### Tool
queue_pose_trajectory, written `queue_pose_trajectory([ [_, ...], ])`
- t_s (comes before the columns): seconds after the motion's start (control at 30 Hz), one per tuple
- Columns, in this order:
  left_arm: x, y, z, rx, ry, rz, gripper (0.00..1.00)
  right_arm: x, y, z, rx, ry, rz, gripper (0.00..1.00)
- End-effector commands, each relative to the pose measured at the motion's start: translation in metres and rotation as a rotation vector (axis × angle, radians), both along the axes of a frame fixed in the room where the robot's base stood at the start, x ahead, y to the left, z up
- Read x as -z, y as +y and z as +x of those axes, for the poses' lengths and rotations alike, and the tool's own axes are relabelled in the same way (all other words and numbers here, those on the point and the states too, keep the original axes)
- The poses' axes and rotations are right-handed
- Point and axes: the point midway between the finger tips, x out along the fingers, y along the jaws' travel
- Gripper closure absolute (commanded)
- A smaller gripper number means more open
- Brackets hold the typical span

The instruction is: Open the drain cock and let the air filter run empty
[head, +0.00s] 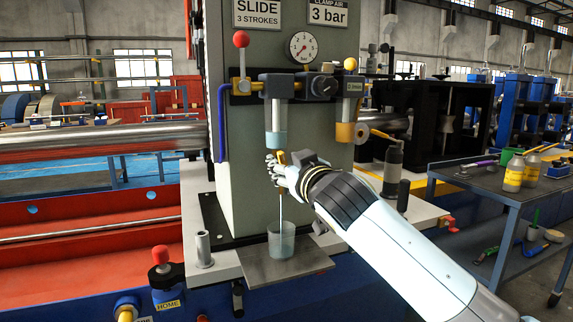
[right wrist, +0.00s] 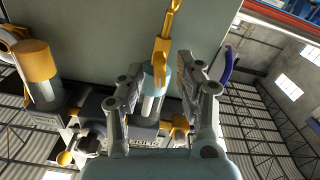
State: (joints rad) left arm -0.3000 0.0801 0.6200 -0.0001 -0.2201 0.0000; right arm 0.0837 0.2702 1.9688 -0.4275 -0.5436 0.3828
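The air filter (head: 276,117) hangs under the regulator block. Its clear bowl has pale blue liquid at the bottom. The yellow drain cock (right wrist: 162,50) sits under the bowl; in the head view only a bit of yellow (head: 283,157) shows beside my fingers. My right gripper (head: 284,168) is just below the bowl. In the right wrist view its fingers (right wrist: 160,72) stand apart on either side of the cock, with gaps visible. A thin pale stream (head: 281,207) runs straight down into a clear cup (head: 281,240). My left gripper is not in view.
The cup stands on a grey plate (head: 262,268). A second bowl (head: 345,130) with a yellow base hangs right of the filter. A red-knobbed lever (head: 241,40) and a gauge (head: 302,46) are above. A bench (head: 470,180) with bottles and tools is at right.

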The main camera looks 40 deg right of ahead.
Motion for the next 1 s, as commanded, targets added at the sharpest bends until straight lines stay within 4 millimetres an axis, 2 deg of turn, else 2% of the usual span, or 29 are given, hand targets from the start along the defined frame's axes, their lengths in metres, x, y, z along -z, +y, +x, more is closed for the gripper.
queue_pose_trajectory([
  [0.5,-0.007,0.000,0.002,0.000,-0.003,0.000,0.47,0.000,0.012,-0.051,0.000,0.001,-0.002,0.64],
  [1.0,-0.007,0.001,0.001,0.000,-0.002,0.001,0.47,0.001,0.015,-0.062,-0.001,0.001,-0.001,0.64],
])
